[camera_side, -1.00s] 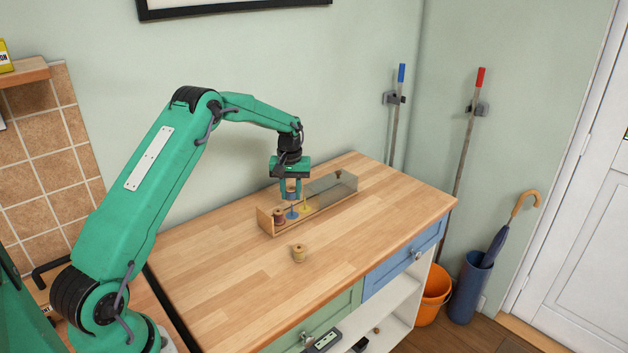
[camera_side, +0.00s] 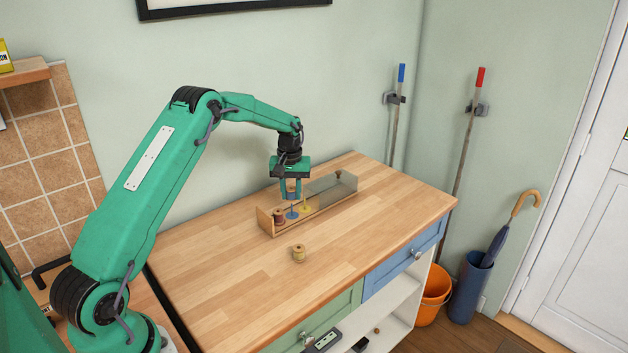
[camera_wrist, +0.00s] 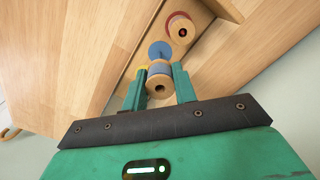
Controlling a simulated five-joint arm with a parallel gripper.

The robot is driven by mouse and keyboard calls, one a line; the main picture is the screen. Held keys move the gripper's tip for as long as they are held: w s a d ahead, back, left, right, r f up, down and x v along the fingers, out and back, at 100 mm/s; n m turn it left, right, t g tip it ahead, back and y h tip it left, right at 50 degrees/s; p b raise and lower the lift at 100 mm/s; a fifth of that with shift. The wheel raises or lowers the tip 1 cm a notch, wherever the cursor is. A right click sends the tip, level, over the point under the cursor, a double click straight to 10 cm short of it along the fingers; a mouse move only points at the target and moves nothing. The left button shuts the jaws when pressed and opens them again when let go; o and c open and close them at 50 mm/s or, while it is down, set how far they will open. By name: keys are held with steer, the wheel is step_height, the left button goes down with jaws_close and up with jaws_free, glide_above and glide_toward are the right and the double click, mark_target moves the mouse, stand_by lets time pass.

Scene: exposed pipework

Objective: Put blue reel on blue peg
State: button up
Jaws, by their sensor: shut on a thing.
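My gripper (camera_side: 291,194) is shut on the blue reel (camera_wrist: 159,78), a wooden spool with blue winding that also shows between the fingers in the side view (camera_side: 291,187). The reel is held upright above the rack. The blue peg (camera_side: 292,210) stands in the open part of the rack, just below the held reel. In the wrist view, the blue base of the peg (camera_wrist: 160,49) shows beyond the reel, partly covered by it. The side view shows the reel clear of the peg's base; I cannot tell whether its bore meets the peg's tip.
The wooden rack (camera_side: 263,222) holds a red reel (camera_side: 279,215) on the left and a bare yellow peg (camera_side: 304,206) on the right. A grey translucent cover (camera_side: 335,190) encloses its right end.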

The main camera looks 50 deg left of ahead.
mark_target(292, 216)
steer(key=shift+f, duration=2.85)
stand_by(0.6)
steer(key=o, duration=1)
steer(key=shift+r, duration=0.1)
step_height(292, 216, up, 7)
steer(key=shift+f, duration=0.1)
steer(key=shift+r, duration=0.4)
